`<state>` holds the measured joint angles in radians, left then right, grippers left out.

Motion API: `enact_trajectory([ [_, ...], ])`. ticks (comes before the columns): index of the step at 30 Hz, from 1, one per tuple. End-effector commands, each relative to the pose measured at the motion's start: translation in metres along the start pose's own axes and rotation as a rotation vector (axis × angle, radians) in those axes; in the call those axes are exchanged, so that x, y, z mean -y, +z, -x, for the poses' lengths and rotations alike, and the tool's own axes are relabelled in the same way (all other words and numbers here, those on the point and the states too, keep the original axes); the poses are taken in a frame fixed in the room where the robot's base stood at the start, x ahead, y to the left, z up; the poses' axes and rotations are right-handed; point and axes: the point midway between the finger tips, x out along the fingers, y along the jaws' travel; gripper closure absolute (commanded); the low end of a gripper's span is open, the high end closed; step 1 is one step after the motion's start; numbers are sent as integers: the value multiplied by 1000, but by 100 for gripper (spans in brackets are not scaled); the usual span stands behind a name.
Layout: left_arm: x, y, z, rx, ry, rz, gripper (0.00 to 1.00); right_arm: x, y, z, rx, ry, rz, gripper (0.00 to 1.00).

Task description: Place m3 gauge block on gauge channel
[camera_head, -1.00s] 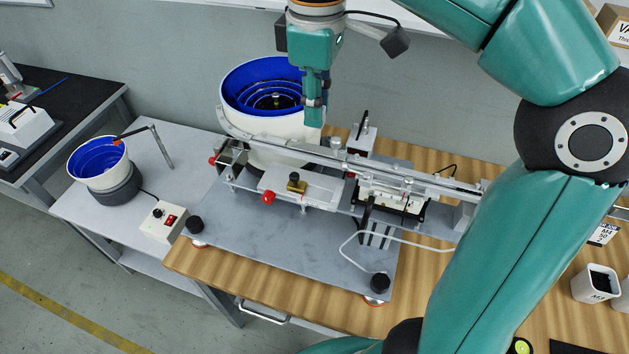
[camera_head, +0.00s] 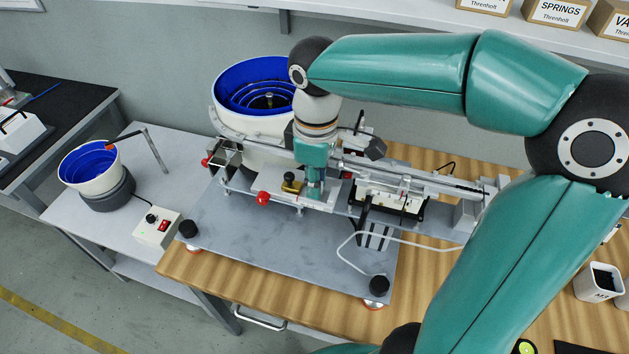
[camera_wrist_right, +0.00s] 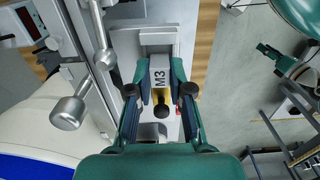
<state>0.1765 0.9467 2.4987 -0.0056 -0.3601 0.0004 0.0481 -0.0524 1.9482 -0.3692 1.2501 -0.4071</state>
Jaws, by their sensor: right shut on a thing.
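My right gripper (camera_head: 315,192) points down over the pale gauge channel (camera_head: 240,183) at the front of the feeder rig. In the right wrist view, my right gripper (camera_wrist_right: 160,92) is shut on the silver M3 gauge block (camera_wrist_right: 160,72), with its M3 label facing the camera. The pale plate of the channel (camera_wrist_right: 148,36) shows around and under the block. I cannot tell whether the block touches it.
A brass piece with a black knob (camera_head: 291,183) and a red knob (camera_head: 263,198) are just left of the gripper. A rail (camera_head: 400,175) runs behind it, with the blue-lined bowl (camera_head: 255,85) at back left. The base plate's front (camera_head: 290,250) is clear.

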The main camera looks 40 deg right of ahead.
Motion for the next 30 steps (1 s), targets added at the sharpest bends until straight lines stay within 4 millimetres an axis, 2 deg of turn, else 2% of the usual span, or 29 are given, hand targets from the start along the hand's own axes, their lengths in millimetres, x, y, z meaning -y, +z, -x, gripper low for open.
enact_trajectory([
  [11,1,0,-3,0,0,0,60,0,0,-5,-1,0,-1,100],
  [12,1,0,-2,0,0,0,60,0,0,-4,0,0,-1,75],
  [16,1,0,-2,0,0,0,60,0,0,-4,0,0,-1,55],
  [25,0,0,-1,0,0,0,60,0,0,-3,0,0,-1,55],
  [30,0,0,1,0,0,0,60,0,0,8,-2,1,-1,55],
])
